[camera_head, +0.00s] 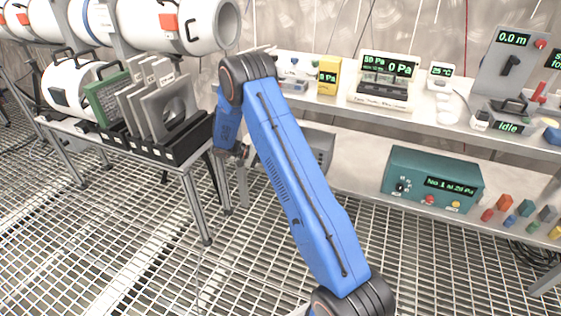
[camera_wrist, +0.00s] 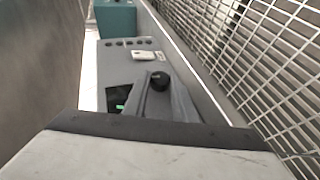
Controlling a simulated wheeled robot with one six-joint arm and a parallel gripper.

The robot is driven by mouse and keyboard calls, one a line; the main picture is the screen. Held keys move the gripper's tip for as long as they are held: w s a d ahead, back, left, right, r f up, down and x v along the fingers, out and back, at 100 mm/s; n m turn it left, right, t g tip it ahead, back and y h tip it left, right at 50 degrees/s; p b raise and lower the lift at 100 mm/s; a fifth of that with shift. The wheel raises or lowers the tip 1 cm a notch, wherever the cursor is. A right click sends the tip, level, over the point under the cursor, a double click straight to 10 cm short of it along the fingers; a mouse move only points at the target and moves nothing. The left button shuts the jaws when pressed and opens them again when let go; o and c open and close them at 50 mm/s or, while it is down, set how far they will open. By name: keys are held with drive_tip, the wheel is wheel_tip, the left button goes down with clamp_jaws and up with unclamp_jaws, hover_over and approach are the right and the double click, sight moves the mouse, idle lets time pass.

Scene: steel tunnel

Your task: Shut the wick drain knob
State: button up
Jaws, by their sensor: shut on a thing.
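The wick drain knob (camera_wrist: 160,80) is a small round black knob on the top face of a grey box (camera_wrist: 117,66) in the wrist view. My gripper (camera_wrist: 163,92) has its two grey fingers closed on the knob, one on each side. A dark display with green characters (camera_wrist: 119,97) lies just left of the fingers, partly hidden. In the head view the grey box (camera_head: 321,150) stands on the lower shelf, mostly hidden behind my blue arm. My gripper (camera_head: 242,155) shows there only in small part, left of the arm. The knob is hidden in that view.
A teal box with a display (camera_head: 432,181) stands to the right on the lower shelf (camera_head: 352,178). A rack of grey plates (camera_head: 160,105) is on a table at the left. The grating floor in front is clear.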

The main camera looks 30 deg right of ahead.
drive_tip(key=shift+a+f+n+g+h, duration=0.1)
drive_tip(key=shift+f+n+g+h, duration=0.2)
drive_tip(key=shift+g+h, duration=0.3)
idle(0.3)
drive_tip(key=o, duration=1)
drive_tip(key=shift+o, duration=0.2)
drive_tip(key=shift+r, duration=0.1)
drive_tip(key=o, duration=1)
drive_tip(key=shift+h, duration=0.3)
drive_tip(key=r, duration=0.8)
drive_tip(key=shift+w+r, duration=0.3)
drive_tip(key=shift+s+r, duration=0.25)
drive_tip(key=shift+r, duration=0.6)
drive_tip(key=c, duration=0.8)
drive_tip(key=shift+s+f, duration=0.1)
drive_tip(key=shift+c, duration=1)
